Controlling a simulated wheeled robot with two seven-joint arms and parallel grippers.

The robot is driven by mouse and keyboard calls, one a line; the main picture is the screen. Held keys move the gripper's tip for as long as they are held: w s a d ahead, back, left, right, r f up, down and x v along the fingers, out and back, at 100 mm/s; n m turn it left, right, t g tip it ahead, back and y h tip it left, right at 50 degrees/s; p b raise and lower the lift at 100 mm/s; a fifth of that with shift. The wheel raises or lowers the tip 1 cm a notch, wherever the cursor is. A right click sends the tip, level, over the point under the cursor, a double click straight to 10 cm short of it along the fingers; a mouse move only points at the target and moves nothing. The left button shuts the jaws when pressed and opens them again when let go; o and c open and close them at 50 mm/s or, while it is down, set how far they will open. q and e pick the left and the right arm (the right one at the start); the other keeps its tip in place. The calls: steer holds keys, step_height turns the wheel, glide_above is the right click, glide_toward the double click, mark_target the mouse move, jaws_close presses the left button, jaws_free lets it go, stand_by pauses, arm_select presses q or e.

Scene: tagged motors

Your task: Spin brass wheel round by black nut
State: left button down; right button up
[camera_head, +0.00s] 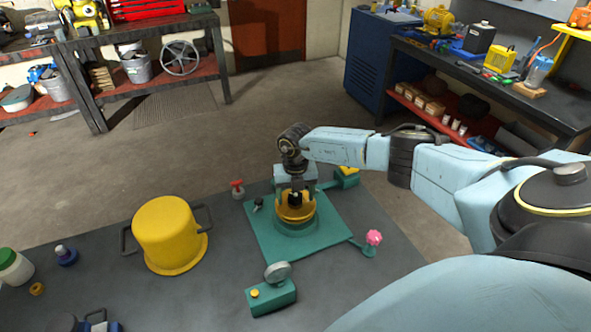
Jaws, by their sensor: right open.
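The brass wheel (284,213) sits on a round green pedestal on a green base plate (268,239) on the grey table. A black nut (295,198) shows at the wheel's middle. My right gripper (295,190) points down over the wheel from behind, its jaws open near the nut. Whether the fingers touch the nut or wheel cannot be told. The gripper hides the wheel's far part. My left gripper does not show.
A red-handled valve (237,188), a pink knob (374,237) and a green gauge box (271,296) surround the wheel. The table front between pot and gauge box is clear.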

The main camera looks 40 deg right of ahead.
steer(key=shift+f+n+b, duration=0.15)
steer(key=shift+n+b, duration=0.5)
steer(key=shift+n, duration=0.55)
steer(key=n+b, duration=0.2)
steer(key=n, duration=0.3)
steer(key=shift+n, duration=0.3)
steer(key=n+b, duration=0.3)
steer(key=n, duration=0.2)
steer(key=shift+d+n, duration=0.1)
steer(key=shift+n, duration=0.9)
steer(key=shift+c, duration=0.4)
